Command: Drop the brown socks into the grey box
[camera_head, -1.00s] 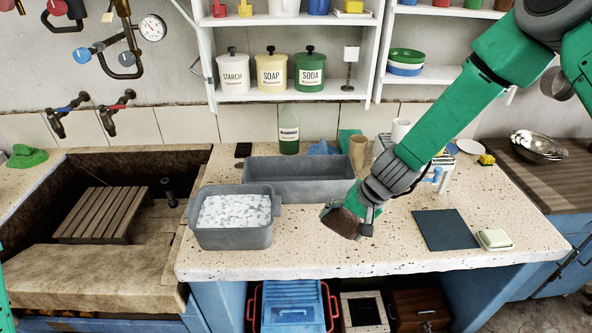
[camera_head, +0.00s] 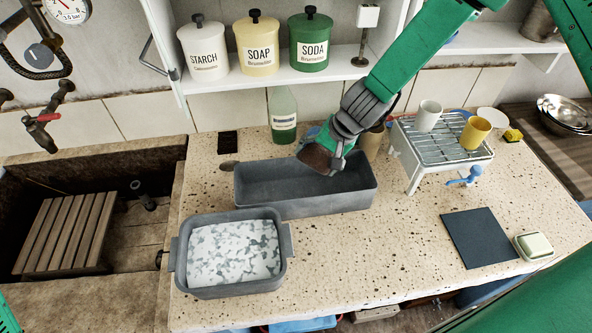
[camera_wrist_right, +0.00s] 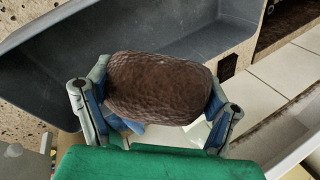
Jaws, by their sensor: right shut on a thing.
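The brown socks (camera_head: 315,158) are a rounded dark brown bundle in my right gripper (camera_head: 325,155). In the right wrist view the bundle (camera_wrist_right: 158,88) sits between the two fingers, which are shut on it. The long grey box (camera_head: 262,207) stands on the speckled counter, and the inside that shows is empty. In the head view the socks appear over the right part of the box's opening, near its back wall. The right wrist view shows the box interior (camera_wrist_right: 190,35) beyond the bundle. My left gripper is not in view.
A smaller grey tub (camera_head: 232,292) with foamy water stands in front of the box. A wire rack (camera_head: 445,150) with cups is to the right. The front middle counter is clear.

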